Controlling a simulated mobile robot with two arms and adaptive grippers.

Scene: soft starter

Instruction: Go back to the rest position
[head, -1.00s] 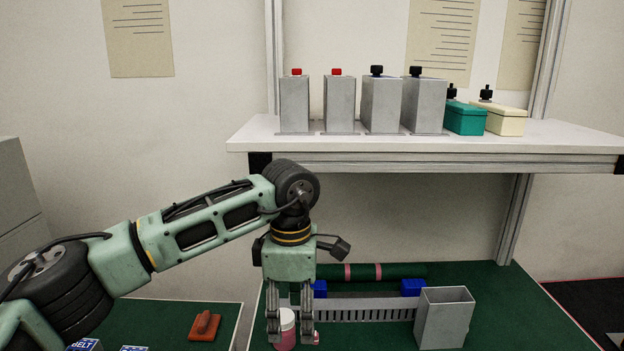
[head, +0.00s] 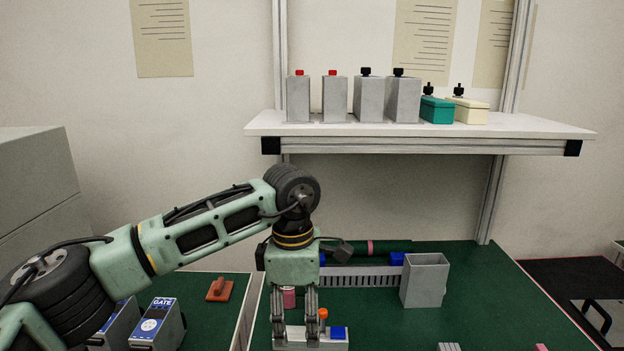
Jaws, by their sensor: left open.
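My left gripper (head: 296,336) points straight down over the green work surface at the lower middle of the head view. Its two fingers are apart, with no object visibly held. A pale block with an orange knob and a blue part (head: 338,333) sits at the fingertips; I cannot tell if they touch it. A pink jar (head: 289,298) shows behind the fingers, partly hidden. My right gripper is out of view.
A grey open-topped box (head: 424,281) stands right of the gripper, with a slotted grey strip (head: 365,277) behind. A white shelf (head: 420,128) holds several boxes above. A GATE-labelled unit (head: 157,325) and a red-brown item (head: 219,289) are left. Green surface at right is mostly clear.

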